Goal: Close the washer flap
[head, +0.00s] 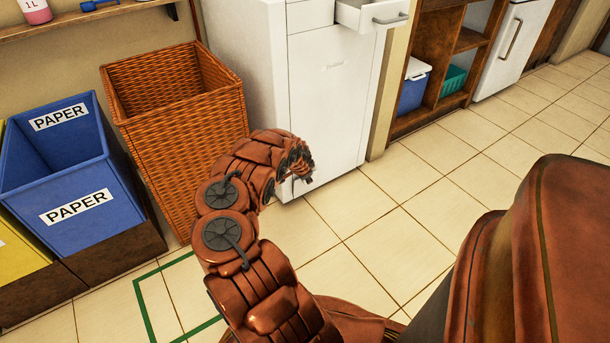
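The white washer (335,100) stands against the wall at the upper middle of the head view, its top cut off by the frame. A white drawer-like flap (372,14) with a grey handle sticks out from its upper right front, so it stands open. The front panel below it is flat and closed. My gripper (301,178) is at the end of my bent brown arm, low in front of the washer and well below the open flap. My arm hides most of the gripper's fingers, and I cannot tell whether they are open or touching the washer.
A wicker basket (183,140) stands left of the washer. Blue (75,180) and yellow (18,255) bins are further left. A wooden shelf unit (432,60) with a blue box (413,88) and green basket (454,80) stands right. The tiled floor (400,215) in front is clear.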

